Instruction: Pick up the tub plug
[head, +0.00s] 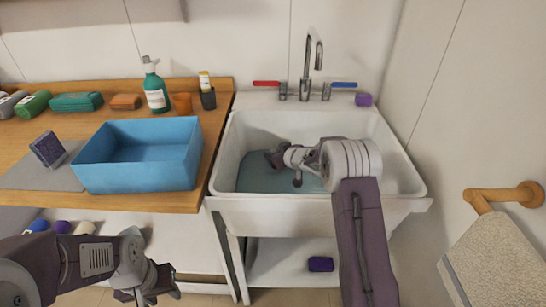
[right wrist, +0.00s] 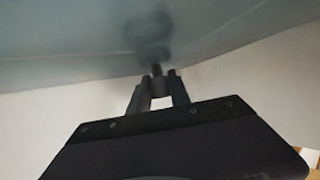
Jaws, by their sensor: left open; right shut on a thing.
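My right gripper (head: 276,158) is inside the white sink, low over the grey-blue water. In the right wrist view its fingertips (right wrist: 158,82) are shut on a small dark piece, which I take to be the tub plug (right wrist: 157,69). A blurred round dark shape lies just beyond it; I cannot tell whether it is the plug's body, the drain or a reflection. In the head view the plug cannot be made out beside the gripper. My left gripper (head: 148,294) is open and empty, below the front edge of the wooden counter.
A blue bin (head: 135,182), a green pump bottle (head: 154,88) and a purple sponge (head: 48,149) stand on the counter (head: 100,116). A towel (head: 500,255) hangs at right.

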